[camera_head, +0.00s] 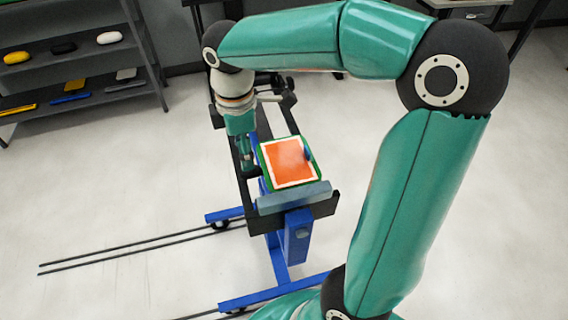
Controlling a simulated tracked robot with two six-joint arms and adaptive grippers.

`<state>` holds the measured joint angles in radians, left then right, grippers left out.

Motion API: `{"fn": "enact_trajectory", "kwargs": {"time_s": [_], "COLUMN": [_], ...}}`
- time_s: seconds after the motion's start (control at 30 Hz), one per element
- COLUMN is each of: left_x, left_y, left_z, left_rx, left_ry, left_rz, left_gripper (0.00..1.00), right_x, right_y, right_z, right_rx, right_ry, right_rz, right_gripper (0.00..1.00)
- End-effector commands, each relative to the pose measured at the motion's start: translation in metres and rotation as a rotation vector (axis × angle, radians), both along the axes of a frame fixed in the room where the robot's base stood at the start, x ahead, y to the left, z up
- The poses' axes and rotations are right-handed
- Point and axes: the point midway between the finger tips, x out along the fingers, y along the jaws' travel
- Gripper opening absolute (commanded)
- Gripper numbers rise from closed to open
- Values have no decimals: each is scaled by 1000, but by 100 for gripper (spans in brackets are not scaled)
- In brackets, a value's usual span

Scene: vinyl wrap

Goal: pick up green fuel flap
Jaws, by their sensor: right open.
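The green fuel flap (319,175) lies on a stand with a dark frame and blue legs, in the middle of the view. An orange sheet with a white border (288,163) covers most of its top, so green shows only around the rim. A small dark blue piece (308,155) sits at its right edge. My right arm arches over from the right, and my right gripper (246,166) points down at the left edge of the flap. It is open; its fingers are small and partly hidden, and I cannot tell whether they touch the flap. My left gripper is not in view.
The stand (297,236) has a grey bar (294,197) across its front and blue feet on the floor. A dark shelf (75,80) at the upper left holds yellow, black, white and blue parts. Dark rails (130,250) run along the floor. The floor at left is otherwise clear.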

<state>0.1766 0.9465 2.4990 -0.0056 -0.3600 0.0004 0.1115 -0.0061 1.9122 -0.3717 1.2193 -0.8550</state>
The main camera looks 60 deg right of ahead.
Motion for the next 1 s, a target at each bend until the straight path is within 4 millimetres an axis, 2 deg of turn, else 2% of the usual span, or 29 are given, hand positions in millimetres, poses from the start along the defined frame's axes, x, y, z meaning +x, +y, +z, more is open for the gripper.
{"fn": "enact_trajectory", "kwargs": {"time_s": [0.1,0.37,0.63,0.93,1.0], "left_x": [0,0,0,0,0], "left_y": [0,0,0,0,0], "left_z": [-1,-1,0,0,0], "left_rx": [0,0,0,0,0], "left_ry": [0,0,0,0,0], "left_rz": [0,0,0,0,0], "left_gripper": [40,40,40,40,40], "right_x": [0,1,2,2,3], "right_y": [0,-1,-5,-4,-4], "right_z": [-16,-31,-68,-73,-73], "right_rx": [0,1,0,0,0], "right_ry": [3,2,1,-1,-1], "right_rz": [0,0,1,2,2], "right_gripper": [60,60,60,60,50]}}
